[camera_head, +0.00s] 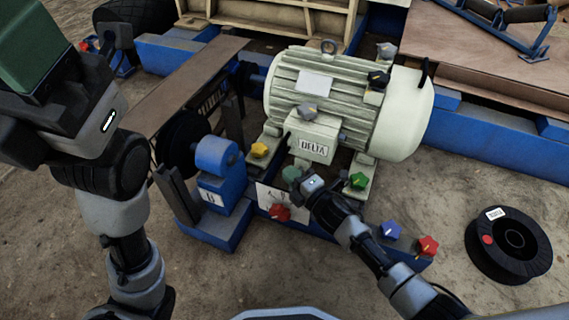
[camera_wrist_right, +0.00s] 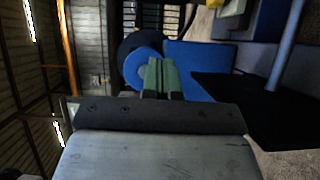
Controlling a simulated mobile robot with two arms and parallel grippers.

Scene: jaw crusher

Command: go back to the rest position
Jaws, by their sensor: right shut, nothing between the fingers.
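My right gripper (camera_head: 291,173) is in front of the electric motor (camera_head: 312,97), by the lower front of its frame. Its green fingers (camera_wrist_right: 160,75) are shut together with nothing between them, and point away from the wrist in the right wrist view. My left arm rises along the left side of the head view. Its gripper (camera_head: 30,45) is at the top left, close to the camera and cut by the edge, and I cannot see whether its fingers are apart.
Coloured star knobs sit around the motor, including a red one (camera_head: 280,212) and a blue one (camera_head: 391,230). A blue bearing block (camera_head: 217,157) stands left of my right gripper. A black spool (camera_head: 508,244) lies on the ground at right. Bare ground lies in front.

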